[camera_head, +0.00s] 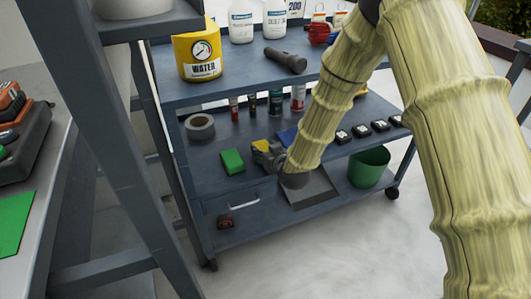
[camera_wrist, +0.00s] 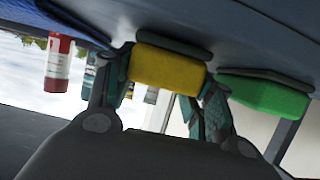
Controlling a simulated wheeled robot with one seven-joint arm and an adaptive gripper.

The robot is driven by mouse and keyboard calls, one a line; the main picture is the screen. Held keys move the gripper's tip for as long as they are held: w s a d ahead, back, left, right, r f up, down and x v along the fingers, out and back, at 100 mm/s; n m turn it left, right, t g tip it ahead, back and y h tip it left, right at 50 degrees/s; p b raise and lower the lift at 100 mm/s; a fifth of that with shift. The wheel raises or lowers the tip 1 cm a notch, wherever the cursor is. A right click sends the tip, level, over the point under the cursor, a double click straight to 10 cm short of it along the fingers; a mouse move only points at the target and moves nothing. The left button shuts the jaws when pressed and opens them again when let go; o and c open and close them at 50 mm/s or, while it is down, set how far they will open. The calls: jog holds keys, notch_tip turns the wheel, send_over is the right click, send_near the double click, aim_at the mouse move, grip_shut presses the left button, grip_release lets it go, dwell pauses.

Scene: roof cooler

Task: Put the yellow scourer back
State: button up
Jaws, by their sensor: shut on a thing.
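The yellow scourer (camera_wrist: 168,67) is between the two fingers of my gripper (camera_wrist: 165,85), which is shut on it. A strip of its dark green pad shows along its upper edge in the wrist view. In the head view only a small yellow part (camera_head: 261,145) shows beside my gripper (camera_head: 265,154), at the cart's middle shelf (camera_head: 215,183). The scourer is at or very close to the shelf surface; I cannot tell whether it touches. A green scourer (camera_head: 232,161) lies to its left in the head view, and also shows in the wrist view (camera_wrist: 264,93).
A blue item (camera_head: 287,137) lies behind my gripper, partly hidden. A tape roll (camera_head: 200,127), several small bottles and several dark square items (camera_head: 361,131) stand on the same shelf. A dustpan (camera_head: 310,188) and a green bucket (camera_head: 368,167) are on the lower shelf.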

jog(key=shift+f, duration=0.15)
jog(key=o, duration=1.1)
jog(key=shift+s+d+r, duration=0.1)
jog(key=shift+s+r, duration=0.05)
jog(key=shift+r, duration=0.15)
jog(key=p+v, duration=0.3)
jog(key=v, duration=0.8)
jog(key=shift+s+d+p, duration=0.15)
jog(key=shift+s+p, duration=0.05)
jog(key=shift+p, duration=0.1)
